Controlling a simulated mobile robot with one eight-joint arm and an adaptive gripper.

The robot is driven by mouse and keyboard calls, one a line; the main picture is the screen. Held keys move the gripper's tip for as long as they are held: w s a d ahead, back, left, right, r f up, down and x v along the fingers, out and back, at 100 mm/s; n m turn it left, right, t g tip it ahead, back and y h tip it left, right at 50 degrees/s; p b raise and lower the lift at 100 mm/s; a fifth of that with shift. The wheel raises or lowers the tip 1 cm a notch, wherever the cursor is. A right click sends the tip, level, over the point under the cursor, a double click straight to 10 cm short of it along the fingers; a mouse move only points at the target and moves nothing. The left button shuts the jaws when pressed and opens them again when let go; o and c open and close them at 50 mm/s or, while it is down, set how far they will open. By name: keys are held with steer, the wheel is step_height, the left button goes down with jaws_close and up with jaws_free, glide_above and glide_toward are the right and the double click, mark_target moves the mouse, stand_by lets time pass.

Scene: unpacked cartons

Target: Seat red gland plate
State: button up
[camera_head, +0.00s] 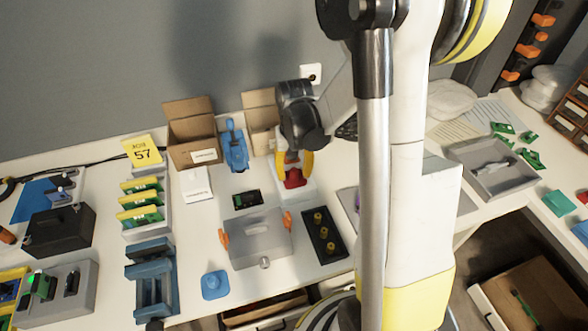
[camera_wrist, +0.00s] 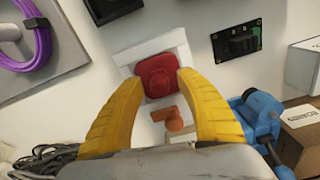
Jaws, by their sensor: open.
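The red gland plate (camera_wrist: 158,75) lies on a white block (camera_wrist: 178,40) in the wrist view. In the head view the red plate (camera_head: 293,180) and white block (camera_head: 308,194) are at the back of the bench, partly covered by my fingers. My gripper (camera_wrist: 160,81) is open, its yellow fingertips on either side of the red plate; I cannot tell whether they touch it. My gripper also shows in the head view (camera_head: 294,169), pointing down over the block. An orange part (camera_wrist: 174,118) shows between the fingers, nearer the palm.
A grey box with orange side clamps (camera_head: 256,245) stands in front of the block, beside a black tray with yellow fittings (camera_head: 323,251). A blue tool (camera_head: 235,150) and open cartons (camera_head: 190,134) stand at the back left. A purple cable coil (camera_wrist: 25,65) lies to one side.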

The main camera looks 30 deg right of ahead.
step_height(320, 180, up, 12)
stand_by(0.4)
stand_by(1.8)
